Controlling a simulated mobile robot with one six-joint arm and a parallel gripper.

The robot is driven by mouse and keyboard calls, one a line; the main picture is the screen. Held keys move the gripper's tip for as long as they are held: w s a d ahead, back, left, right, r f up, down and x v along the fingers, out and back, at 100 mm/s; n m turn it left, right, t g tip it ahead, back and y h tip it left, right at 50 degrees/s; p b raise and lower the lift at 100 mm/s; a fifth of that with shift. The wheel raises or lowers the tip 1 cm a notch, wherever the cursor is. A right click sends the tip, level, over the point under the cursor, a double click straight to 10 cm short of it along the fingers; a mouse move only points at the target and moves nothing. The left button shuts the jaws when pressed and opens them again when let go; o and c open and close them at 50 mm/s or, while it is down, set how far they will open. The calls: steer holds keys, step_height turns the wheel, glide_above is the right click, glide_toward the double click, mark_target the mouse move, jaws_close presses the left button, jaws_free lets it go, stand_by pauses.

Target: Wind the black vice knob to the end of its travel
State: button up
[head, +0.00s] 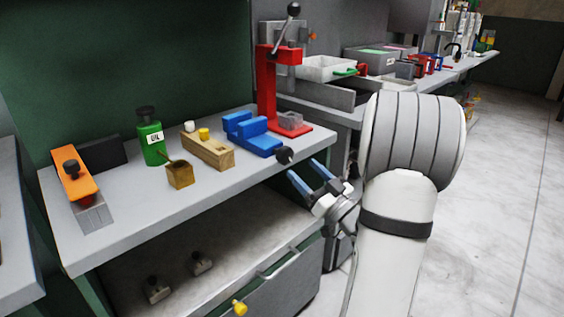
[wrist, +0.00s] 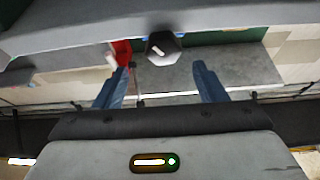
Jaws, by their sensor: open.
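The blue vice (head: 252,134) sits on the grey bench near its right front corner. Its black knob (head: 284,155) faces out past the bench's front edge. In the wrist view the knob (wrist: 163,46) is a dark faceted shape with a pale mark, seen ahead, between and beyond my fingertips. My gripper (head: 305,172) is open, with two blue fingers pointing toward the knob. In the wrist view my gripper (wrist: 160,72) shows its fingers spread to either side below the knob, with nothing between them. The fingers appear apart from the knob.
A red press (head: 266,90) stands behind the vice. A wooden plane (head: 208,150), green oil bottle (head: 151,140), small wooden box (head: 180,175) and orange tool (head: 73,174) stand to the left. Below is an open shelf and a drawer with a yellow knob (head: 239,308). Floor at right is clear.

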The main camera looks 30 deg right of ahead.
mark_target(288, 156)
steer(key=x, duration=0.7)
steer(key=shift+w+a+r, duration=0.1)
steer(key=shift+a, duration=0.15)
steer(key=shift+c, duration=0.5)
